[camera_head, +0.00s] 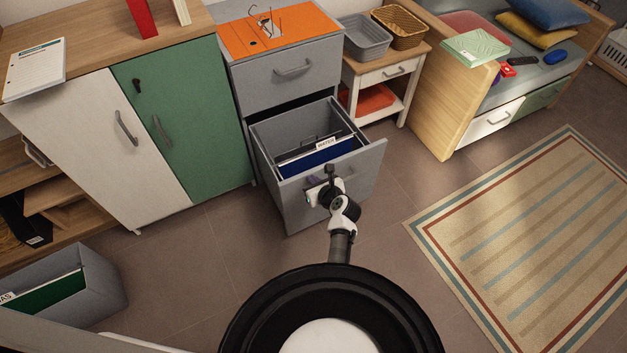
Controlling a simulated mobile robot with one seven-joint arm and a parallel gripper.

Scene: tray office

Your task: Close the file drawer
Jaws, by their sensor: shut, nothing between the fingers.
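The file drawer (363,170) is the lower drawer of a grey filing cabinet (262,79), and it is pulled well out. A blue hanging folder with a white label (318,156) sits inside it. My gripper (329,174) is at the drawer's front panel, near its top edge and the handle, which it partly hides. The fingers look shut and hold nothing. I cannot tell whether the gripper touches the panel. The upper drawer (290,88) of the cabinet is shut.
A white and green cupboard (180,130) stands left of the cabinet. A small side table (382,72) with baskets and a wooden-sided bench (440,110) stand right. A grey bin (75,285) is at lower left. A striped rug (530,240) lies at right. The floor around the drawer is clear.

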